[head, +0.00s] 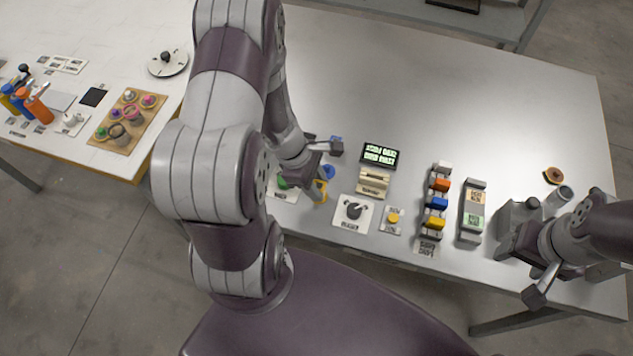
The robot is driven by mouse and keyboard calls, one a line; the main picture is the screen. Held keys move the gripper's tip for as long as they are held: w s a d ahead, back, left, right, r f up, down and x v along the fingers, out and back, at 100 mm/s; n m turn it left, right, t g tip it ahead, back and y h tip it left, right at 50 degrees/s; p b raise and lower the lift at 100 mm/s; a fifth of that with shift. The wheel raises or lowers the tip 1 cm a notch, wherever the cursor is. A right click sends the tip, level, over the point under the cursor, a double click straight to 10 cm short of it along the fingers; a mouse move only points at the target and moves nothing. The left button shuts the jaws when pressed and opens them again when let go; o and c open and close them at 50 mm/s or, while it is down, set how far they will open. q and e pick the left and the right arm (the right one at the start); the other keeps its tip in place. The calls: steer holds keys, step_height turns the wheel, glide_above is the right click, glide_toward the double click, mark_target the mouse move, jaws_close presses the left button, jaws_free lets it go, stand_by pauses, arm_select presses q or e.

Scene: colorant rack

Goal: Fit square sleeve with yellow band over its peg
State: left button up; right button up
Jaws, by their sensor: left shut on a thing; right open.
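My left gripper (318,172) is over the near left part of the long table, low among small coloured parts. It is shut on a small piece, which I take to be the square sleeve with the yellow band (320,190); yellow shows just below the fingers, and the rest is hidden. A blue part (328,171) shows beside the fingers and a green one (282,183) to their left, on a pale plate. I cannot make out the sleeve's peg. My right gripper (533,250) is open at the right end of the table, apart from these parts.
Right of the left gripper stand a dark display (380,155), a beige device (373,183), a knob plate (353,214), a yellow button (393,218) and a coloured block row (437,203). The table's far part is clear. A second table (110,65) stands left.

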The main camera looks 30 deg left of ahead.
arm_select(q)
steer(key=shift+f+b, duration=0.65)
steer(key=shift+f, duration=0.2)
steer(key=o, duration=1.1)
steer(key=shift+r, duration=0.15)
steer(key=s+a+r+m+y+p, duration=0.1)
steer(key=a+r+m, duration=0.1)
steer(key=r, duration=0.2)
steer(key=s+a+r+m+g+p, duration=0.1)
steer(key=s+r+m, duration=0.1)
steer(key=r+m, duration=0.15)
steer(key=s+a+r+m+y+p, duration=0.1)
steer(key=a+r+m, duration=0.1)
steer(key=r, duration=0.3)
steer(key=d+r+m, duration=0.2)
steer(key=d+m, duration=0.1)
steer(key=m, duration=0.1)
steer(key=w+d+r+m+t+y, duration=0.1)
steer(key=d+r+m, duration=0.1)
steer(key=m, duration=0.3)
steer(key=w+d+r+m+y, duration=0.1)
steer(key=d+r+m, duration=0.1)
steer(key=d+m, duration=0.2)
steer(key=shift+m, duration=0.25)
